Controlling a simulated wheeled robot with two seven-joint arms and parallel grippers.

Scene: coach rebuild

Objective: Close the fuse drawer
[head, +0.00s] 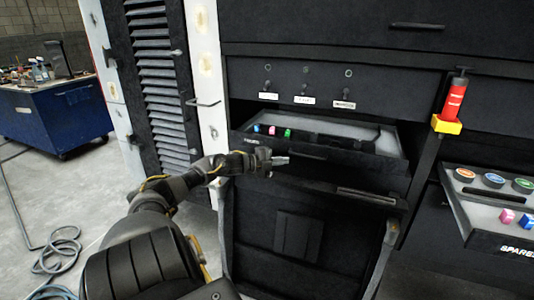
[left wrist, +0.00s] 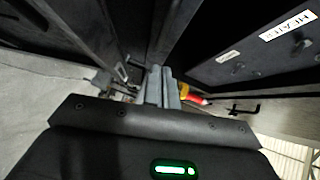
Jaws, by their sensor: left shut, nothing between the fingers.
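The fuse drawer (head: 380,169) stands pulled out below the switch panel in the head view. Its pale tray holds a blue, a pink and a green fuse at the left, with dark shapes further right. My left gripper (head: 284,160) is shut and empty, in front of the left part of the drawer's dark front. I cannot tell whether it touches the front. In the left wrist view the shut fingers (left wrist: 167,88) point away from the camera between dark panels. My right gripper is not in view.
A switch panel (head: 388,92) with labels sits above the drawer. A dark flap or panel (head: 340,240) with a handle is below. A spares drawer (head: 456,208) stands open at the right, under a red cylinder (head: 454,98) on a yellow base. A blue cart (head: 50,118) stands far left.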

